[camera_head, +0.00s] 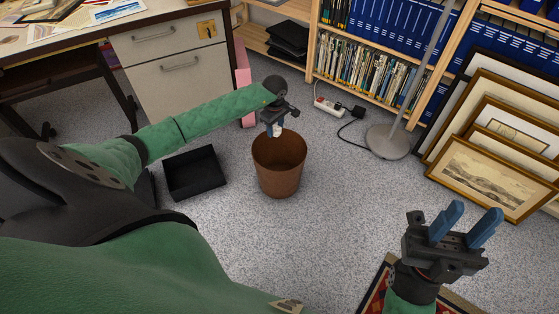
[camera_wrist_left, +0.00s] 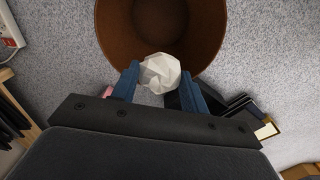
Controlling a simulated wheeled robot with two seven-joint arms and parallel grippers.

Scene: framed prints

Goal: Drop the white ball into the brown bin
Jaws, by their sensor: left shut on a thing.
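The white ball (camera_wrist_left: 161,73) looks like crumpled paper and sits between the blue fingers of my left gripper (camera_wrist_left: 160,82), which is shut on it. In the head view the ball (camera_head: 277,130) shows just under my left gripper (camera_head: 271,131), above the far rim of the brown bin. The brown bin (camera_head: 278,180) stands upright on the carpet, and its inside looks empty. In the left wrist view the bin (camera_wrist_left: 215,30) opens just beyond the ball. My right gripper (camera_head: 465,225) is open and empty at the lower right, away from the bin.
A black tray (camera_head: 194,174) lies on the floor left of the bin. A lamp base (camera_head: 387,141) and a power strip (camera_head: 329,107) are to the right. Framed prints (camera_head: 487,178) lean at the far right. A desk (camera_head: 176,65) stands at the upper left.

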